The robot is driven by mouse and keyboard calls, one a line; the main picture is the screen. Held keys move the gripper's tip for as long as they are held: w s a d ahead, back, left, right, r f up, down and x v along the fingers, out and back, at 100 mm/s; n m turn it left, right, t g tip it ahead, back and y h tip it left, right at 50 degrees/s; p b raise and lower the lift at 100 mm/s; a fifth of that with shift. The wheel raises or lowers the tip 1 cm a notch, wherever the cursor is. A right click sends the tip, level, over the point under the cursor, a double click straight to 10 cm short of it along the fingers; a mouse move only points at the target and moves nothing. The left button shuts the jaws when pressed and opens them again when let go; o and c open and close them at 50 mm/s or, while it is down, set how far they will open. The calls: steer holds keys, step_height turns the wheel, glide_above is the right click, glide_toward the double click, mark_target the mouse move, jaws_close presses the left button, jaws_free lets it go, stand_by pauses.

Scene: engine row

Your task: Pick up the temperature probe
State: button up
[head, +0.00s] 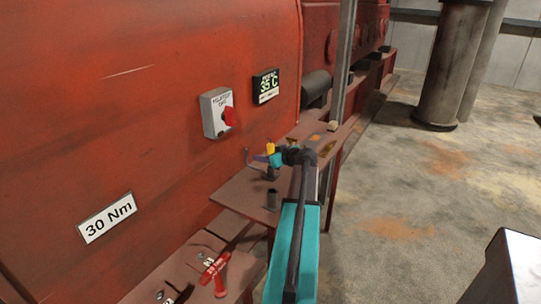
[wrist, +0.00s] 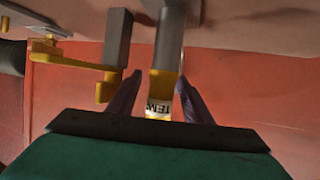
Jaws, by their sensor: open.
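The temperature probe (wrist: 160,84) stands between my gripper's two fingers (wrist: 158,102) in the wrist view. It has a yellow body, a white label reading "TEM" and a grey part behind it. The right finger is close to it; I cannot tell whether it touches. The left finger stands apart from it. In the head view the probe's yellow top (head: 270,148) shows beside my gripper (head: 276,160), over the brown shelf (head: 238,192). My gripper is open. The probe's lower end is hidden by my gripper in the wrist view.
In the wrist view a grey and yellow angled tool (wrist: 107,88) is close left of my gripper. In the head view a dark cup (head: 271,200) stands on the shelf, and red tools (head: 215,271) lie lower down. The red engine wall (head: 150,110) rises behind.

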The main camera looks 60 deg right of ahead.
jaws_close()
steer(key=shift+r, duration=0.2)
stand_by(0.3)
step_height(320, 180, up, 10)
steer(key=b, duration=0.1)
steer(key=shift+f, duration=0.15)
stand_by(0.5)
stand_by(0.4)
